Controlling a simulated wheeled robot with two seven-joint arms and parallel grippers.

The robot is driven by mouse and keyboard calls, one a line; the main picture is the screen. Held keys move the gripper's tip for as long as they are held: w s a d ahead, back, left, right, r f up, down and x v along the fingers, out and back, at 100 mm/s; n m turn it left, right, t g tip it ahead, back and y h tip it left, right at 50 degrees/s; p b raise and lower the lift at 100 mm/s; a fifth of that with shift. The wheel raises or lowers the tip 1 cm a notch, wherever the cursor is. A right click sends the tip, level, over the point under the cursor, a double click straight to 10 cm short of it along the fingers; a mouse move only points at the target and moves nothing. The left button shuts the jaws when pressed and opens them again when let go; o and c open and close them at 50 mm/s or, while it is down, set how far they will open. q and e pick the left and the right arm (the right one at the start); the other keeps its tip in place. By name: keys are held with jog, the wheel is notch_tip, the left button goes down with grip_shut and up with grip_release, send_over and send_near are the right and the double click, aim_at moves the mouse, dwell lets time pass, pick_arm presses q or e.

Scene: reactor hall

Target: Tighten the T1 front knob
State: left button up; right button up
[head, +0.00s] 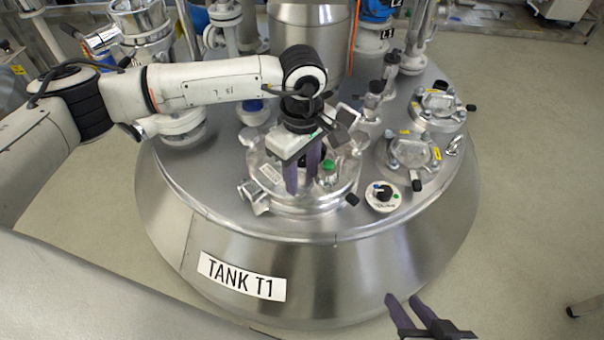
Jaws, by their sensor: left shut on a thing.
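The metal tank T1 (335,262) has a round hatch (262,180) with clamps around its rim on its lid. My left gripper (302,190) reaches in from the left and points down over the front of the hatch. Its purple fingers are shut on the T1 front knob, which the fingers hide almost wholly.
Two round glass ports (410,152) (438,104) stand at the right. Pipes and a tall steel column (310,40) rise behind. The floor (530,200) at right is mostly clear.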

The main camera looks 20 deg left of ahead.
aim_at(302, 179)
pick_arm(q)
jog(key=shift+r, duration=0.2)
pick_arm(e)
jog(key=shift+f, duration=0.1)
pick_arm(q)
jog(key=o, duration=1)
jog(key=shift+o, duration=0.2)
jog(key=shift+f, duration=0.1)
jog(key=shift+r, duration=0.5)
notch_tip(302, 179, up, 9)
jog(key=p, duration=0.2)
jog(key=shift+r, duration=0.2)
pick_arm(e)
jog(key=shift+s+d+r+m+t, duration=0.15)
jog(key=shift+s+d+r+t, duration=0.05)
jog(key=shift+d+r, duration=0.2)
jog(key=shift+s+d+r+m+t, duration=0.15)
jog(key=shift+d+r+t, duration=0.1)
jog(key=shift+r, duration=0.2)
